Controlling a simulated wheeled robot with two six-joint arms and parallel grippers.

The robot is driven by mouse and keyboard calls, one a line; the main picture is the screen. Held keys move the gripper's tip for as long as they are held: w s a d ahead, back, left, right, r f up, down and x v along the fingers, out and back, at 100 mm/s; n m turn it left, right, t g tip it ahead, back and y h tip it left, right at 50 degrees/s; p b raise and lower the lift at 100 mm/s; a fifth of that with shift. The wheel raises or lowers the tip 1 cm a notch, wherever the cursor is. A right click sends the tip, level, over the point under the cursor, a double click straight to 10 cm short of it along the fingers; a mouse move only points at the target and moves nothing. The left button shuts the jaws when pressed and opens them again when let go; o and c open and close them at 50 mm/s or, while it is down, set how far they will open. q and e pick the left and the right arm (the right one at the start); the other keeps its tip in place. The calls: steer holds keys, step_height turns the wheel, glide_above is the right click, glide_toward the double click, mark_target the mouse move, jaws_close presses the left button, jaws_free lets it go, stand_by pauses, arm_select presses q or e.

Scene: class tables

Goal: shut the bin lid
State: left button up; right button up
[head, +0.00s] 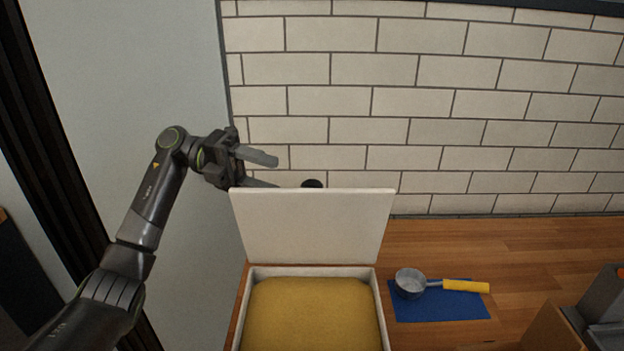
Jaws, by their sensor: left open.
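The bin (256,272) is a white open box at the bottom centre of the head view, filled with a yellow padded thing (312,315). Its white lid (315,228) stands up, nearly vertical, along the bin's far edge. My left gripper (268,172) is open at the lid's upper left corner. One finger shows above the lid's top edge and the lower finger is partly hidden behind the lid. I cannot tell whether it touches the lid. My right gripper is not in view.
A small metal pan (410,283) with a yellow handle lies on a blue mat (440,308) right of the bin. A dark round thing (312,184) shows just behind the lid. Grey and brown objects (600,310) stand at the lower right. A tiled wall rises behind.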

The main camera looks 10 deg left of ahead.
mark_target(302, 186)
arm_select(q)
steer(key=d, duration=0.2)
steer(key=s+d+p, duration=0.1)
steer(key=d, duration=0.2)
steer(key=d+p, duration=0.1)
steer(key=d, duration=0.1)
steer(key=shift+s+d+f, duration=0.2)
steer(key=shift+d+f, duration=0.1)
steer(key=shift+d, duration=0.1)
steer(key=shift+s+d+f, duration=0.1)
steer(key=shift+d, duration=0.4)
steer(key=c, duration=0.9)
